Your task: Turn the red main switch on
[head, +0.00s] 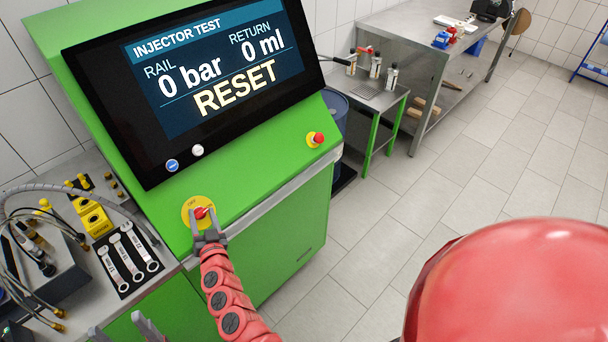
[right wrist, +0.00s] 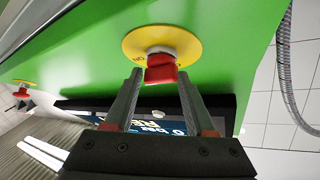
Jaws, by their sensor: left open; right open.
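The red main switch (head: 202,213) sits on a round yellow plate (head: 187,207) on the green bench's sloped front, below the screen. In the right wrist view the red knob (right wrist: 160,70) stands out from its yellow plate (right wrist: 150,42). My right gripper (head: 208,232) is open at the switch. In the right wrist view its fingertips (right wrist: 158,76) lie on either side of the knob's outer end, with gaps visible; contact is not seen. My left gripper (head: 122,325) is open and empty at the bottom left edge, away from the switch.
The screen (head: 200,80) reads 0 bar, 0 ml and RESET. A red button on a yellow base (head: 316,139) is further right on the panel. Wrenches on a black mat (head: 128,258) and hoses lie at the left. Floor at the right is free.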

